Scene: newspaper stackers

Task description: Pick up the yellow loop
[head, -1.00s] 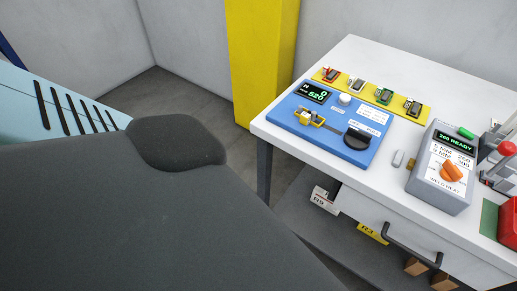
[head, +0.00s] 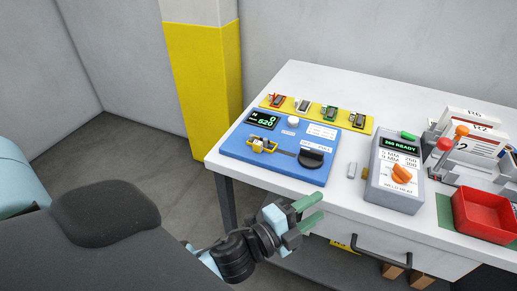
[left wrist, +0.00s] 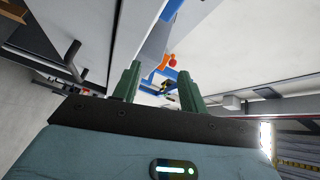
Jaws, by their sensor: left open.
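A small yellow loop-like piece (head: 262,145) sits at the left of the blue panel (head: 235,146) on the white table, around a small metal part. Whether it is loose or clamped there, I cannot tell. My left gripper (head: 314,209) is open and empty, with green fingers, in front of the table's front edge. It is below and to the right of the yellow piece, well apart from it. In the left wrist view the two green fingers (left wrist: 158,78) stand apart with nothing between them. My right gripper is not in view.
A yellow strip (head: 288,105) with several small clips lies behind the blue panel. A grey heat box (head: 388,190) with an orange knob stands to the right. Beyond it are a red tray (head: 487,238) and a card rack. A drawer handle (head: 385,254) juts out below.

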